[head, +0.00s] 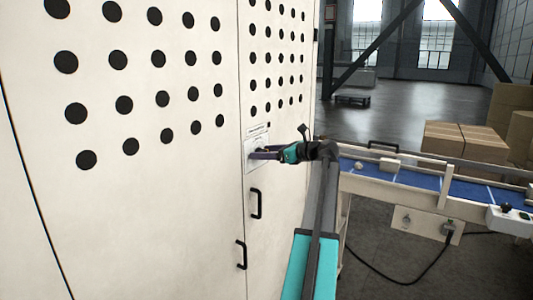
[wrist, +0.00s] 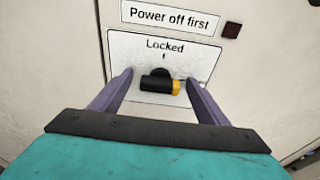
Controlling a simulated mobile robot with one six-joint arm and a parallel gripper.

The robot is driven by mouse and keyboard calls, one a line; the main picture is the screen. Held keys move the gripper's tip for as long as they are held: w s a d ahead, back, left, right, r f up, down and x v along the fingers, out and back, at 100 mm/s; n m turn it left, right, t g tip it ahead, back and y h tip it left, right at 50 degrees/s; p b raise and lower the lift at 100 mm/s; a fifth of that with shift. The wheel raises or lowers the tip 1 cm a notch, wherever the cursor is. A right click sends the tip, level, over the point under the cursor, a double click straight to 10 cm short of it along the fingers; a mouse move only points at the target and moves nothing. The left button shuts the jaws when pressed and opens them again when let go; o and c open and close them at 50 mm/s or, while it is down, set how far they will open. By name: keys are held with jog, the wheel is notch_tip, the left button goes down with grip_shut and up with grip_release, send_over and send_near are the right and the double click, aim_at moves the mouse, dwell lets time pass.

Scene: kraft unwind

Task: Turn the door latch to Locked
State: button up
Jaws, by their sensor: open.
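The door latch (wrist: 156,84) is a black knob with a bar lying level and a yellow tip at its right end. It sits on a white plate (wrist: 122,48) on the cabinet door. The word "Locked" (wrist: 165,46) with a small mark under it is printed above the latch. My gripper (wrist: 160,77) is open, with one purple finger at each side of the latch. I cannot tell whether the fingers touch it. In the head view my gripper (head: 254,154) is at the plate (head: 250,162), and the latch is mostly hidden there.
A "Power off first" sign (wrist: 168,17) and a small dark square (wrist: 231,31) are above the plate. Two black handles (head: 257,204) (head: 240,254) are lower on the perforated cabinet doors. A conveyor with a blue belt (head: 420,183) stands to the right, with cardboard boxes (head: 465,142) behind it.

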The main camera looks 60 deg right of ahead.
jog(key=c, duration=1.1)
jog(key=shift+a+n+h+b, duration=0.1)
jog(key=shift+n+h+b, duration=0.3)
jog(key=shift+n+b, duration=0.45)
jog(key=shift+f+n+b, duration=0.1)
jog(key=shift+n+b, duration=0.55)
jog(key=shift+n, duration=0.2)
jog(key=shift+a+n+h+b, duration=0.15)
jog(key=shift+n+h+b, duration=0.75)
jog(key=shift+n+b, duration=1.35)
jog(key=shift+a+f+n+t+h+b, duration=0.15)
jog(key=shift+n+t+h+b, duration=0.2)
jog(key=shift+n+b, duration=1.5)
jog(key=shift+b, duration=1.2)
